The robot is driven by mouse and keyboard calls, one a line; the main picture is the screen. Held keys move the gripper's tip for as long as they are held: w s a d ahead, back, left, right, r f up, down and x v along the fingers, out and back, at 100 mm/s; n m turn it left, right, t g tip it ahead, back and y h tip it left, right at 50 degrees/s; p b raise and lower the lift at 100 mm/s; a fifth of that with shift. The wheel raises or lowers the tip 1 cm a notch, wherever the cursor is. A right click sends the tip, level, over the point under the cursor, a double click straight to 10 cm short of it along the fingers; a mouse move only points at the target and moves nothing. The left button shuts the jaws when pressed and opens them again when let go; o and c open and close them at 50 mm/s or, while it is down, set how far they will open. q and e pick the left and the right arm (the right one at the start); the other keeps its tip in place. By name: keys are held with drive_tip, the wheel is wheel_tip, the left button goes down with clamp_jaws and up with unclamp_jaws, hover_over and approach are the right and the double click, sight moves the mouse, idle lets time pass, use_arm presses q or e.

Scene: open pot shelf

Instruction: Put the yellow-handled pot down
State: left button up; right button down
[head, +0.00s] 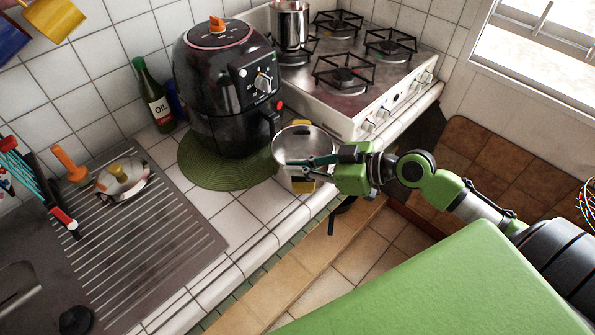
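The metal pot with yellow handles (290,144) is near the counter's front edge, right of the green mat. One yellow handle shows at its far side and a yellow patch at its near side. My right gripper (304,165) reaches in from the right, its dark fingers across the pot's near part. The fingers overlap the pot in the picture, so I cannot tell whether they are shut on it. I also cannot tell whether the pot's base touches the counter. My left gripper is not in view.
A black air fryer (215,85) stands on the round green mat (200,168). A gas stove (340,98) bears a metal pot (290,25). An oil bottle (153,95) stands behind. White tiles (232,222) in front are clear.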

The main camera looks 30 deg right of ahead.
drive_tip(key=shift+f, duration=1.25)
drive_tip(key=shift+f, duration=0.1)
drive_tip(key=c, duration=2.3)
unclamp_jaws()
drive_tip(key=shift+s, duration=0.1)
